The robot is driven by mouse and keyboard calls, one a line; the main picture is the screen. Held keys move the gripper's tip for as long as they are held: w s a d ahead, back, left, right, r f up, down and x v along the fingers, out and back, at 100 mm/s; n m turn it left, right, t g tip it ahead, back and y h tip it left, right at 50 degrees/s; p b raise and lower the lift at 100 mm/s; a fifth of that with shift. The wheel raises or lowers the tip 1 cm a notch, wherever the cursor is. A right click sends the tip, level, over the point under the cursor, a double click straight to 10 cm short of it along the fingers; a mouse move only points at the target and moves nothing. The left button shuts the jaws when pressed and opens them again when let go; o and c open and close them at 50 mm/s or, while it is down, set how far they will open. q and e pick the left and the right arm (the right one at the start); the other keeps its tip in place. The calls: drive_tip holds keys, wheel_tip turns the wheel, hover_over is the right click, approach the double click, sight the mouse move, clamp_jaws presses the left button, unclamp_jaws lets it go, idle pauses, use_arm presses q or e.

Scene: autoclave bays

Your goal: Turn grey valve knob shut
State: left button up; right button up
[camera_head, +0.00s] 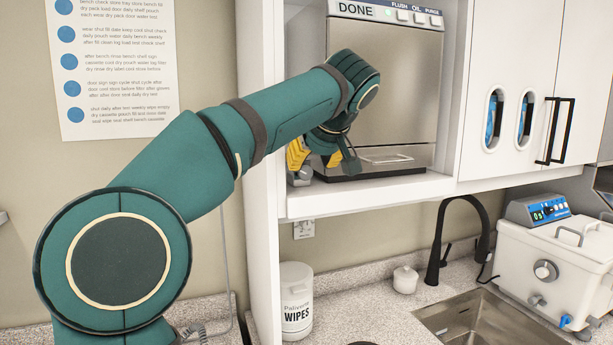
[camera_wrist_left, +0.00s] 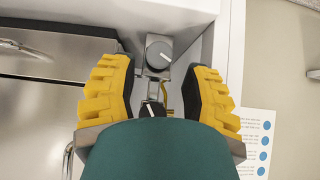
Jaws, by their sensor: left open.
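The grey valve knob (camera_wrist_left: 160,52) shows in the left wrist view as a round cap with a white pointer line, mounted on a fitting beside the steel machine. It lies just beyond and between the yellow finger pads of my left gripper (camera_wrist_left: 157,66), which is open, with a gap on both sides. In the head view my left gripper (camera_head: 320,158) reaches into the shelf bay at the machine's lower left. A grey part of the valve (camera_head: 301,177) shows below the yellow finger; the rest is hidden. My right gripper is not in view.
The steel autoclave (camera_head: 385,95) fills the bay right of the gripper, and the white cabinet side panel (camera_head: 265,200) stands close on the left. A second, black knob (camera_wrist_left: 152,108) is partly hidden by my gripper. A wipes tub (camera_head: 297,300) stands on the counter below.

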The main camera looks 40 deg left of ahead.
sight(306, 172)
use_arm(q)
drive_tip(key=shift+x, duration=2.25)
clamp_jaws()
